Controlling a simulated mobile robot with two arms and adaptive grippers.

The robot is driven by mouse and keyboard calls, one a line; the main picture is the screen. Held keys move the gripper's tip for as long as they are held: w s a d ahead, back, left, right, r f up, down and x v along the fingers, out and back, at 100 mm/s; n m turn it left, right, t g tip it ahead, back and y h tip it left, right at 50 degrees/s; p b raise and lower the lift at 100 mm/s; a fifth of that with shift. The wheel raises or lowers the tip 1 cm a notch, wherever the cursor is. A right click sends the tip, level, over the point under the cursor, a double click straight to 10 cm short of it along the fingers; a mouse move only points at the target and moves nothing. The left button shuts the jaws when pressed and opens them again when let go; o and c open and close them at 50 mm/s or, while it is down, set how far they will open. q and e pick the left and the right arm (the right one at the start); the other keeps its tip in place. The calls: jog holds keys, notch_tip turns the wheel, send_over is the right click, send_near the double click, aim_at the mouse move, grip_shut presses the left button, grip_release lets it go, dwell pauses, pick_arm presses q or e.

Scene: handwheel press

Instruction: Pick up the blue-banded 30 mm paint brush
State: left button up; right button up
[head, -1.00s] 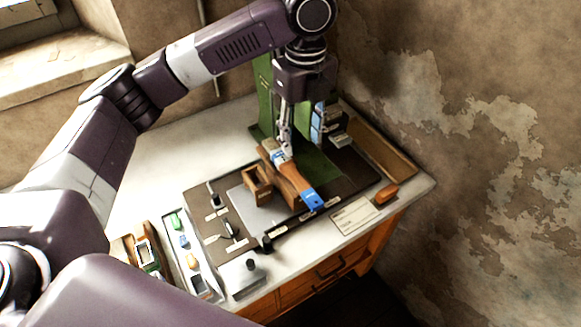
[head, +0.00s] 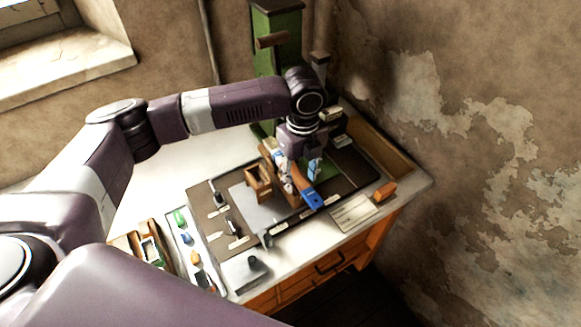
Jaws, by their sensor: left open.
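The blue-banded paint brush (head: 311,199) lies slanted across a small wooden holder on the press table. Its blue part points toward the front right, and part of its orange-brown handle is hidden by my gripper. My left gripper (head: 288,183) points down at the brush from above, close to its middle. It is open, but I cannot tell whether the fingers straddle or touch the brush. My right gripper is not in view.
The green press column (head: 284,45) stands behind the arm. An open wooden box (head: 257,180) is left of the brush. A paper card (head: 353,212) and an orange block (head: 385,191) lie at the front right. A tray (head: 205,262) holds small coloured items. The back left tabletop is clear.

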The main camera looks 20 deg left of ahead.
pick_arm(q)
jog(key=shift+c, duration=0.6)
grip_shut()
jog(key=shift+r, duration=0.1)
